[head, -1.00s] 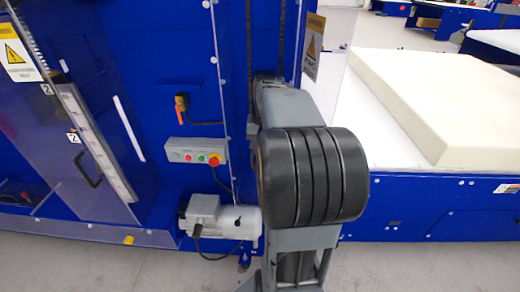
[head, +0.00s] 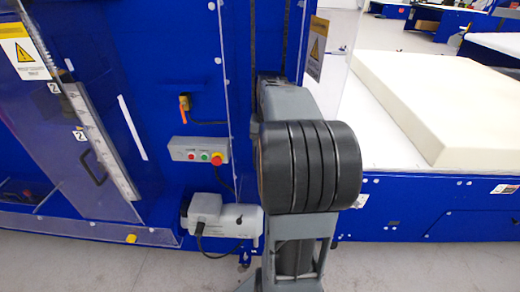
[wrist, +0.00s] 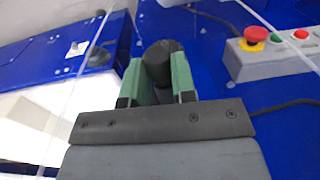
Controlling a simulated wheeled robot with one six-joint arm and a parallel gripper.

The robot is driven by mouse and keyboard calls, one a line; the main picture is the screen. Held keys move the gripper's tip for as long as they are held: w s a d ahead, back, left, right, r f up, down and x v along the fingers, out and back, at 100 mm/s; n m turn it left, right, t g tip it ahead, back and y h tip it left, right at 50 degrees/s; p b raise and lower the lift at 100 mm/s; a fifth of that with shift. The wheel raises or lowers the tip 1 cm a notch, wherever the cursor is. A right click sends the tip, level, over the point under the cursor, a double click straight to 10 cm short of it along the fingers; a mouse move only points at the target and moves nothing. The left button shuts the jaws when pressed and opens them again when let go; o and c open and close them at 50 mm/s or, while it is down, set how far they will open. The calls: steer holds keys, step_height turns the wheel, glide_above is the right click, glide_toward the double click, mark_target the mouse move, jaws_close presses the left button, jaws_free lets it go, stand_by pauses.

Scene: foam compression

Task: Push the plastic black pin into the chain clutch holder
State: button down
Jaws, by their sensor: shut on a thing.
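In the wrist view, the two green fingers of my gripper (wrist: 157,82) are closed around a black round-ended cylinder, the black pin (wrist: 158,64). The pin's end sticks up between the fingertips, close to the blue machine face. A dark ridged edge shows just behind the pin; I cannot tell what it belongs to or whether the pin touches it. In the head view my own arm hides my gripper and the pin. I cannot make out the chain clutch holder clearly in either view.
A grey button box with a red stop button (head: 217,158) is on the blue machine; it also shows in the wrist view (wrist: 275,50). A motor (head: 222,218) sits below it. A clear panel (head: 85,130) stands left. A foam block (head: 435,105) lies on the right table.

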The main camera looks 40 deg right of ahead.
steer(key=shift+w+d+r+t, duration=0.3)
steer(key=shift+w+d, duration=0.05)
steer(key=shift+w, duration=0.05)
stand_by(0.6)
steer(key=c, duration=1.3)
jaws_free()
steer(key=shift+o, duration=1.4)
steer(key=shift+s+a+f, duration=0.1)
steer(key=shift+s+f, duration=0.15)
steer(key=shift+s, duration=0.05)
steer(key=shift+o, duration=0.9)
steer(key=shift+s, duration=0.2)
steer(key=shift+s+f+b, duration=0.1)
steer(key=shift+b, duration=0.2)
steer(key=shift+f, duration=0.1)
